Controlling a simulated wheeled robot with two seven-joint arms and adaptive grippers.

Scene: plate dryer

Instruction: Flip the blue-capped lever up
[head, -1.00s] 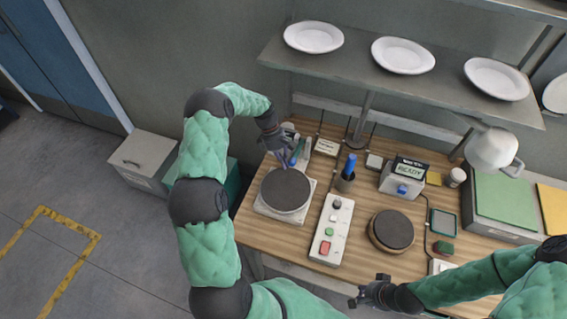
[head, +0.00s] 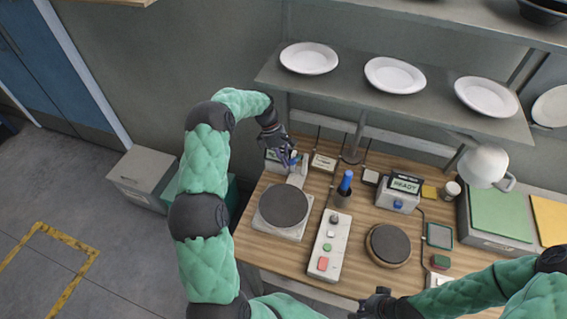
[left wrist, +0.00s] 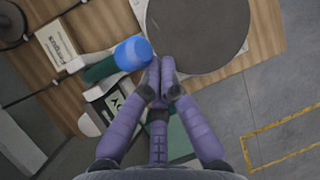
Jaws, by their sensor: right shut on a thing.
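The blue-capped lever stands at the back left of the wooden table, behind the round dark plate. Its small blue cap (head: 293,156) is partly hidden by my left gripper in the head view. In the left wrist view the blue cap (left wrist: 132,52) sits on a dark green shaft. My left gripper (head: 286,157) is over the lever; its purple fingertips (left wrist: 163,82) are together, close beside the cap. I cannot tell if they touch it. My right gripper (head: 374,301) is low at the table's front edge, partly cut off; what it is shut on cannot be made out.
The round dark plate on a white base (head: 262,224) is in front of the lever. A button box (head: 329,240), a blue-handled tool in a cup (head: 343,196), a READY display (head: 405,185) and a second dark disc (head: 389,244) stand to the right. A shelf with plates hangs above.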

